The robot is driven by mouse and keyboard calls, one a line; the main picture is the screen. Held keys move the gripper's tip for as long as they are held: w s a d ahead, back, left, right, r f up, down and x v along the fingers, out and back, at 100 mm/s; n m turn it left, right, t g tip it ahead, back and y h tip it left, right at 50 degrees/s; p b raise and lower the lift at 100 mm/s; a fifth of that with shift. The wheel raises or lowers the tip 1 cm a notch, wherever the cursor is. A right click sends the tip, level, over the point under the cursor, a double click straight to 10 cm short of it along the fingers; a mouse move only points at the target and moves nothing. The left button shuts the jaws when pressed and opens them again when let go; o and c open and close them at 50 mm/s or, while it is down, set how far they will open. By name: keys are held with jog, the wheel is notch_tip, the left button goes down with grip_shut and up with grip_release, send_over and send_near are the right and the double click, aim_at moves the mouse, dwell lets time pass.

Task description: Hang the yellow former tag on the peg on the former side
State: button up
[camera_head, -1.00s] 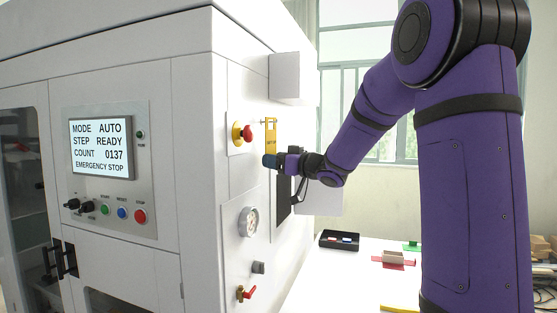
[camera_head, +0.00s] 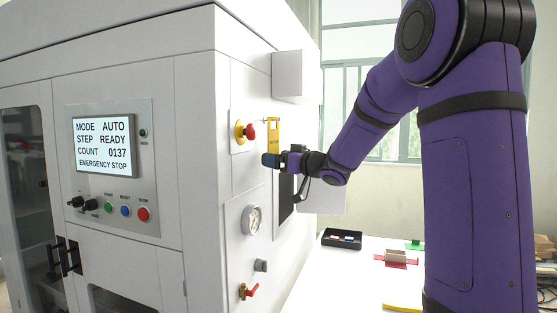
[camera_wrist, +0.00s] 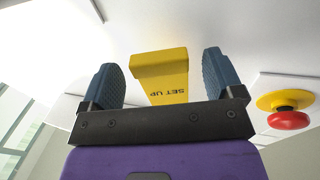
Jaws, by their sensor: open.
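The yellow tag (camera_head: 274,134), marked "SET UP", hangs upright at the thin peg (camera_head: 264,120) on the side of the white former (camera_head: 238,60). Its top edge is at the peg; I cannot make out the hole. My gripper (camera_head: 271,160) is at the tag's lower end. In the wrist view the tag (camera_wrist: 165,72) stands between the two blue fingers of my gripper (camera_wrist: 162,62), with a clear gap on both sides. The fingers are open, and the peg is hidden there.
A red emergency button on a yellow base (camera_head: 246,132) sits just left of the tag. A white box (camera_head: 287,74) juts out above. A gauge (camera_head: 252,220) and a red-handled valve (camera_head: 249,291) are below. A white table (camera_head: 345,275) with a black tray (camera_head: 341,239) stands behind.

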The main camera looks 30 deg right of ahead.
jog(key=shift+s, duration=0.1)
jog(key=v, duration=1)
jog(key=shift+s, duration=0.3)
jog(key=shift+d, duration=0.15)
jog(key=s+a+f+m+g+h, duration=0.1)
jog(key=s+a+f+g+h, duration=0.1)
jog(key=s, duration=0.7)
jog(key=s+a+f+m+g+h, duration=0.2)
jog(key=s+a+f+g+h, duration=0.1)
jog(key=s+a+g, duration=0.3)
jog(key=s+a+f+m+g+h, duration=0.1)
jog(key=s+a+f+g, duration=0.3)
jog(key=s+a, duration=0.5)
jog(key=s+h, duration=0.1)
jog(key=s, duration=0.1)
jog(key=shift+s+a+f+m, duration=0.2)
jog(key=shift+s+f+m, duration=0.1)
jog(key=shift+s+f, duration=0.1)
jog(key=shift+w, duration=0.1)
dwell(0.9)
